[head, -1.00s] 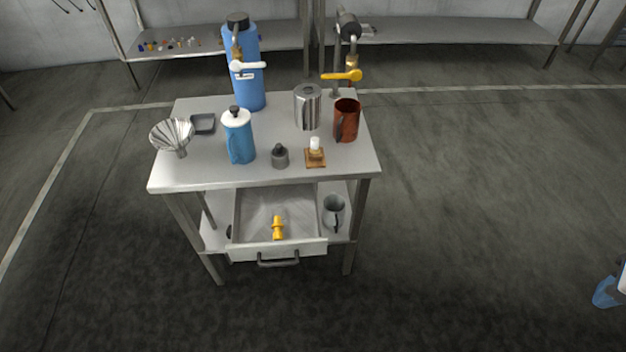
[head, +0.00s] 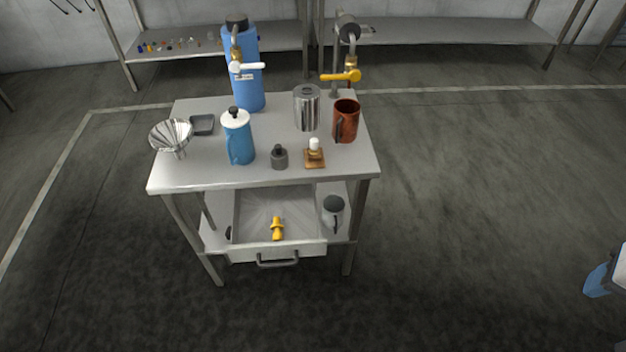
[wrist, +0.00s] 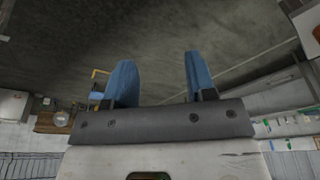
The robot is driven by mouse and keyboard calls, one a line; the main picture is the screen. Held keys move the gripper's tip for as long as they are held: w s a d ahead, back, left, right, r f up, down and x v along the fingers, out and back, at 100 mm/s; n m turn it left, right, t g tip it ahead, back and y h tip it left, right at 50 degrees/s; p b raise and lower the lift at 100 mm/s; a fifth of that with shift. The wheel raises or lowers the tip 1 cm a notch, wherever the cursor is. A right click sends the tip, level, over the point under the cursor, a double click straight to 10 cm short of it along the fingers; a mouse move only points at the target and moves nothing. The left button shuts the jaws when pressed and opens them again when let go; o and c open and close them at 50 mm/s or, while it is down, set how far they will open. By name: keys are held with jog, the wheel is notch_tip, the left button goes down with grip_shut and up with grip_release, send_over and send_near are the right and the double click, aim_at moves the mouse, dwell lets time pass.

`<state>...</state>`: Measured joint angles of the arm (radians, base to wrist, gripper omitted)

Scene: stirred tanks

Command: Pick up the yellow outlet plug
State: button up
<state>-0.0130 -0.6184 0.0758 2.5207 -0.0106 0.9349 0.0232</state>
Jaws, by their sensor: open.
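The yellow outlet plug (head: 277,228) lies in the open drawer (head: 251,215) under the tabletop, near the drawer's front, in the head view. My gripper (head: 596,281) shows only partly at the right edge of the head view, far to the right of the table and apart from the plug. In the wrist view my gripper (wrist: 158,82) has its two blue fingers spread with nothing between them. The plug is not seen in the wrist view.
The floor (head: 470,210) between table and gripper is clear.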

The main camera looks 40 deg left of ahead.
jog(key=w+a+f+n, duration=0.1)
jog(key=w+a+f, duration=0.25)
jog(key=a, duration=0.45)
jog(key=w+a+f+n+g, duration=0.1)
jog(key=w+a+f+n, duration=0.1)
jog(key=w+a, duration=0.4)
jog(key=w+a+f+n, duration=0.15)
jog(key=w+a, duration=0.25)
jog(key=a, duration=0.5)
jog(key=n+g, duration=0.2)
jog(key=n, duration=0.3)
send_over(277, 222)
jog(key=shift+m, duration=0.25)
jog(key=f, duration=2.5)
jog(key=shift+w+d+f, duration=0.2)
jog(key=shift+w+f, duration=0.05)
jog(key=shift+f, duration=0.05)
jog(key=shift+s+a+f, duration=0.2)
jog(key=shift+s+a, duration=0.05)
jog(key=shift+s, duration=0.05)
jog(key=shift+f, duration=1.25)
jog(key=shift+f, duration=0.15)
